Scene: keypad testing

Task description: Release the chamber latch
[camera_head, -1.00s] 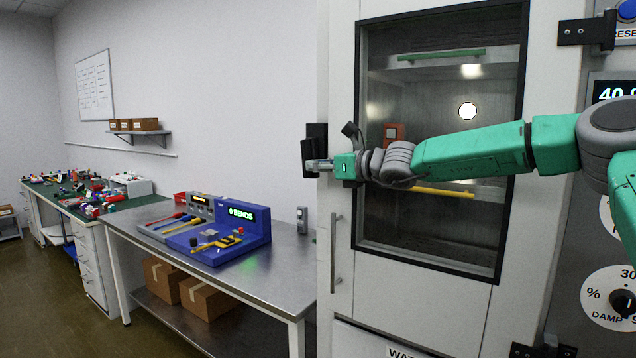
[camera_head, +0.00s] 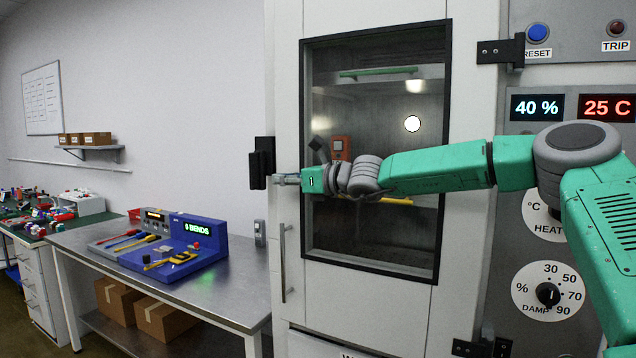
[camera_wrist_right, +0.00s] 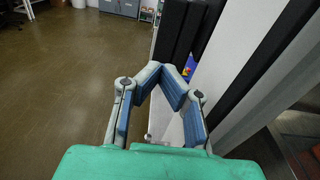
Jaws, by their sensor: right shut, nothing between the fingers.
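The chamber latch is a black block (camera_head: 261,168) at the left edge of the white chamber door (camera_head: 370,292), at about mid-window height. In the right wrist view a dark upright part (camera_wrist_right: 180,28), which looks like the latch, stands beyond the fingertips. My right arm reaches across the door window from the right. My right gripper (camera_head: 280,180) is just right of the latch in the head view. In the wrist view its blue-padded fingers (camera_wrist_right: 172,78) are drawn together and hold nothing. I cannot tell whether they touch the latch. My left gripper is out of view.
A vertical door handle (camera_head: 283,262) is below the latch. A steel bench (camera_head: 215,300) with a blue console (camera_head: 190,250) stands left of the chamber. A control panel (camera_head: 575,60) with displays and dials is at the right. The wrist view shows open floor (camera_wrist_right: 65,75).

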